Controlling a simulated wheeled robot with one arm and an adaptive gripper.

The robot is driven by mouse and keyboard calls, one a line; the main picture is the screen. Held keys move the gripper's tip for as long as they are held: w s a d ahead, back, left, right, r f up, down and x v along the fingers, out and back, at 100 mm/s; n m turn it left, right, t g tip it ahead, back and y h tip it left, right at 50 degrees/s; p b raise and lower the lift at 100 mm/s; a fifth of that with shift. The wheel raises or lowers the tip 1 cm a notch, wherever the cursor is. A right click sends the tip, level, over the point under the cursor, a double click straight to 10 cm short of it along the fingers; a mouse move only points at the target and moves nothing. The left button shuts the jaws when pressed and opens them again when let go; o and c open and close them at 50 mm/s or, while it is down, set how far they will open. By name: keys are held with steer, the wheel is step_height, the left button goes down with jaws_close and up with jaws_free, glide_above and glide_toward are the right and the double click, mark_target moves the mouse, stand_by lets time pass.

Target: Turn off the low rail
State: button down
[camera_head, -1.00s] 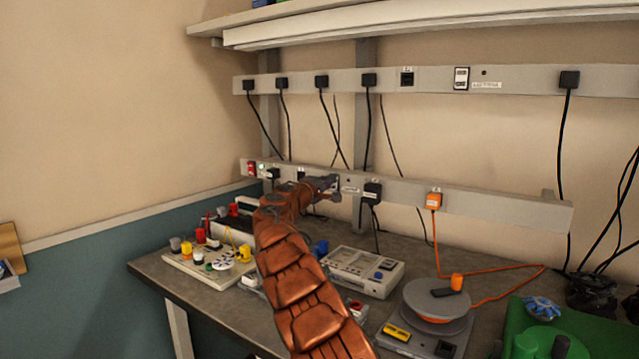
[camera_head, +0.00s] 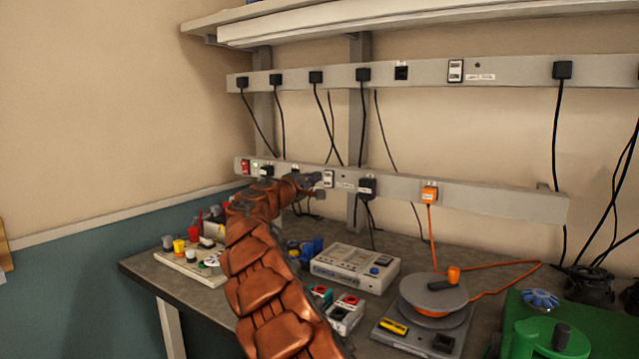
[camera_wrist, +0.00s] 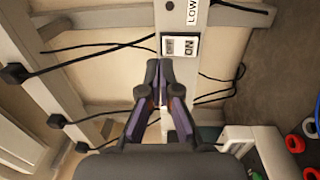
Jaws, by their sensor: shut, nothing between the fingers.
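The low rail (camera_head: 450,195) is the lower grey power strip on the wall above the bench. A white rocker switch (camera_head: 328,179) sits on it. In the wrist view the switch (camera_wrist: 180,45) shows an OFF half on the left and an ON half on the right, beside a "LOW" label (camera_wrist: 193,10). I cannot tell which half is pressed in. My gripper (camera_head: 317,184) is just left of the switch in the head view. In the wrist view my gripper (camera_wrist: 159,68) is shut and empty, with its fingertips just short of the switch's OFF side, contact unclear.
An upper rail (camera_head: 430,72) has its own switch (camera_head: 456,70). Black plugs (camera_head: 367,187) and an orange plug (camera_head: 430,193) sit in the low rail. A red switch (camera_head: 245,166) is at its left end. A bench instrument (camera_head: 350,267) and cable reel (camera_head: 433,293) stand below.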

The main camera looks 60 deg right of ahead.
steer(key=a+r+b, duration=0.1)
steer(key=a, duration=0.7)
steer(key=shift+a, duration=0.25)
stand_by(0.8)
steer(key=s+a+f+g+y, duration=0.1)
steer(key=s+a+f+y, duration=0.5)
steer(key=s+a+f, duration=0.9)
steer(key=s+a+f+g+y, duration=0.1)
steer(key=s+a+f+y, duration=0.65)
steer(key=a, duration=1.55)
steer(key=s+a+f+g+y, duration=0.1)
steer(key=s+a+f+y, duration=0.4)
steer(key=s+a+f, duration=0.95)
steer(key=w+a+r+p, duration=0.1)
steer(key=w+r+p, duration=0.1)
steer(key=r+p, duration=0.5)
steer(key=w+a+r+t+p, duration=0.1)
steer(key=w+a+r+p, duration=0.1)
steer(key=r+p, duration=0.5)
step_height(320, 180, up, 4)
steer(key=shift+w+a+r, duration=0.2)
steer(key=shift+w+a, duration=0.1)
steer(key=shift+w, duration=0.4)
